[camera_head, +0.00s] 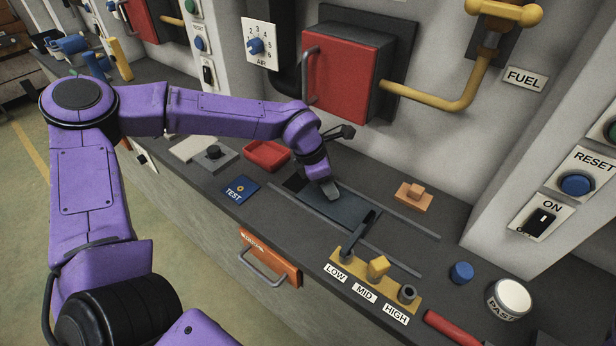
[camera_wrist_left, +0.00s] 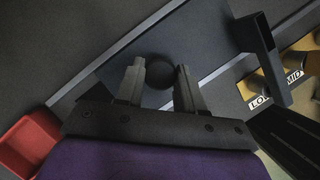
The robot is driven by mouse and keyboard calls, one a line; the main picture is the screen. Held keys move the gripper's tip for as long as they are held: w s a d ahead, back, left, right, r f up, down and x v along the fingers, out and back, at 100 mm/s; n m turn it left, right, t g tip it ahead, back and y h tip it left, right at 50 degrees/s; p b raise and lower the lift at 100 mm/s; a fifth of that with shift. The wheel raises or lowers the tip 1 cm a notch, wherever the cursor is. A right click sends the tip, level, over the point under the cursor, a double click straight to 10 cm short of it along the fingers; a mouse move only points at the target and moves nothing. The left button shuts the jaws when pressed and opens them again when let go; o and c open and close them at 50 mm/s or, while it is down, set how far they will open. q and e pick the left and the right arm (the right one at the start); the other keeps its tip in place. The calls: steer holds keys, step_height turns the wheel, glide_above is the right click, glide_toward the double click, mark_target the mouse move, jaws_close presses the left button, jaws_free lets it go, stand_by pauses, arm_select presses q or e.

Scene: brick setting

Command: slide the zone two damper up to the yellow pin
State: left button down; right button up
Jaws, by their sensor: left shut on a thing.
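The damper looks to be the dark blue-grey plate (camera_head: 345,209) lying between two rails on the counter. It also shows in the left wrist view (camera_wrist_left: 112,72). A dark upright bar (camera_head: 360,234) stands at its near right end, by LOW. The yellow pin (camera_head: 378,267) stands on the yellow strip at MID, to the right of the bar. My left gripper (camera_head: 328,190) is down at the plate's left part. In the left wrist view its fingers (camera_wrist_left: 159,80) are shut on a dark round knob (camera_wrist_left: 158,72), partly hidden between them. My right gripper is out of view.
A red tray (camera_head: 267,155) and a blue TEST card (camera_head: 239,190) lie to the left. An orange block (camera_head: 414,195) sits behind the rear rail.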

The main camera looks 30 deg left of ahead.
mark_target(352, 206)
arm_select(q)
steer(key=d, duration=0.4)
steer(key=shift+s+d, duration=0.2)
steer(key=shift+d, duration=0.2)
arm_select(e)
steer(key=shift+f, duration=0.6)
arm_select(q)
steer(key=c, duration=0.7)
jaws_free()
steer(key=b+v, duration=0.1)
steer(key=v, duration=0.9)
steer(key=shift+a+r, duration=0.1)
steer(key=shift+r, duration=0.15)
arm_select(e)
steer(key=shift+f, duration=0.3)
arm_select(q)
steer(key=shift+s, duration=0.1)
